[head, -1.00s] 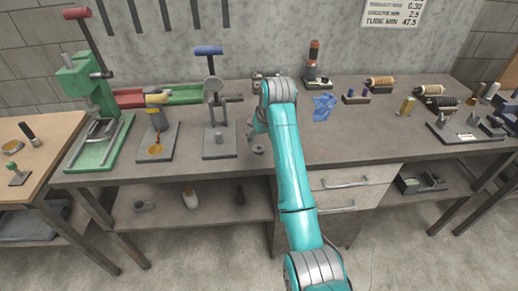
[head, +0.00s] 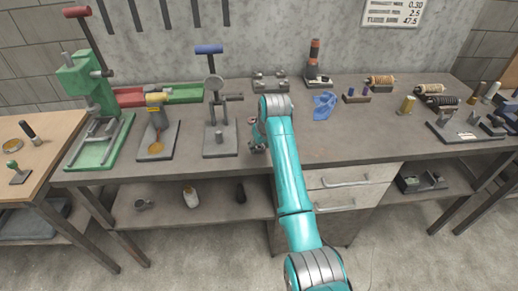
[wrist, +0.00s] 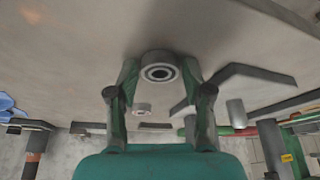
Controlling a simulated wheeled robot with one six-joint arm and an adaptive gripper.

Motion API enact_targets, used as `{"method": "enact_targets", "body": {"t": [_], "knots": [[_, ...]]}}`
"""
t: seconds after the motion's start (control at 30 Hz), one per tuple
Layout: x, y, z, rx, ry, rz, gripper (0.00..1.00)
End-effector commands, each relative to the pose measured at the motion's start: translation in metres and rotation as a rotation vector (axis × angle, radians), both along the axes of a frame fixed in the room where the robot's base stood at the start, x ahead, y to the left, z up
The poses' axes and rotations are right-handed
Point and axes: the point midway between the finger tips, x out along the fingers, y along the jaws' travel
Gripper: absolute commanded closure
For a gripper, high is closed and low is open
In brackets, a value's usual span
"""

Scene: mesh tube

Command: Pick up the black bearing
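The black bearing (wrist: 160,72) is a short dark grey ring with a black bore, seen nearly from above in the wrist view. It is between the fingertips of my gripper (wrist: 160,78), one green finger on each side. The fingers stand apart by about the bearing's width. I cannot tell whether they touch it or press on it. In the head view my gripper (head: 257,142) is low over the workbench (head: 350,145), right of the blue-handled press, and hides the bearing.
A blue-handled press (head: 219,140) stands left of my gripper, with a yellow-topped tool (head: 155,135) and a green press (head: 100,145) further left. A grey block fixture (head: 270,82) is behind. A blue cloth (head: 324,105) lies to the right. The bench front right of my arm is clear.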

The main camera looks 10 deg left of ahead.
Motion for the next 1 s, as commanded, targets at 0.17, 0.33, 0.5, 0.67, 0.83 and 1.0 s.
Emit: {"method": "enact_targets", "body": {"t": [0.17, 0.33, 0.5, 0.67, 0.83, 1.0], "knots": [[0.000, 0.000, 0.000, 0.000, 0.000, 0.000, 0.98], [0.000, 0.000, 0.000, 0.000, 0.000, 0.000, 0.98], [0.001, 0.000, 0.007, 0.001, -0.002, 0.000, 0.98], [0.001, 0.000, 0.030, 0.001, -0.004, 0.001, 0.98], [0.001, 0.000, 0.063, 0.001, -0.003, 0.001, 0.98], [0.001, 0.000, 0.088, 0.001, -0.002, 0.000, 0.98]]}}
